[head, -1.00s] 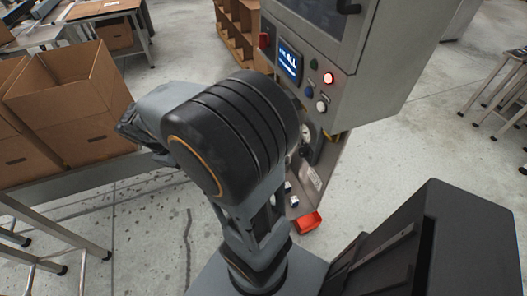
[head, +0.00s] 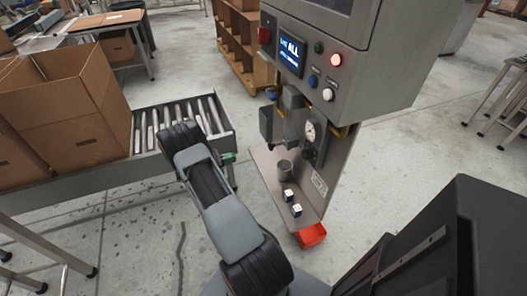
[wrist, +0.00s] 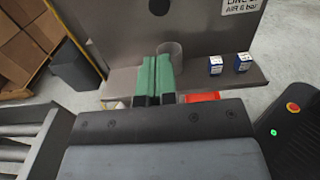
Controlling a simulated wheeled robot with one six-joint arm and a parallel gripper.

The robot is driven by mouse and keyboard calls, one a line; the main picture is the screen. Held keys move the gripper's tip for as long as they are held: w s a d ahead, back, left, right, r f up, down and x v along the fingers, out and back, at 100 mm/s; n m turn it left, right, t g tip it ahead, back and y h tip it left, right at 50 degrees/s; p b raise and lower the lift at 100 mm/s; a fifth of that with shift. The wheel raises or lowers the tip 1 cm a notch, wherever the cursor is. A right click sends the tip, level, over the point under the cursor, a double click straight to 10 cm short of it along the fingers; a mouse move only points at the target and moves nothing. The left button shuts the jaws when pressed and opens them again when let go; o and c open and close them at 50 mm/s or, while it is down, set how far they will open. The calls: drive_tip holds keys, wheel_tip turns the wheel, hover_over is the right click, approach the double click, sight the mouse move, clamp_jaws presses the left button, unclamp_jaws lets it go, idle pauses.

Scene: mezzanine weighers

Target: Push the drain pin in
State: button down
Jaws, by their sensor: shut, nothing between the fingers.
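An air unit with a round white gauge (head: 309,131) hangs on the grey back plate under the control cabinet. A black part (head: 323,135) sits beside the gauge. I cannot pick out the drain pin in either view. A clear grey cup (head: 285,168) stands on the ledge below; the wrist view shows it too (wrist: 170,52), just behind my fingers. My gripper (head: 229,158) is left of the ledge, apart from the air unit. Its green fingers (wrist: 153,77) are together and empty in the wrist view. A dark round spot (wrist: 181,6) shows on the plate at the top there.
Two small white-and-blue boxes (head: 292,203) stand on the ledge (head: 262,165), with a red bin (head: 312,235) at its front end. The control cabinet (head: 375,75) overhangs it. A roller conveyor (head: 150,132) with cartons is at left.

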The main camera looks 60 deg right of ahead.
sight(269, 147)
drive_tip(key=shift+s+d, duration=0.1)
drive_tip(key=x, duration=1.3)
drive_tip(key=shift+s+d, duration=0.3)
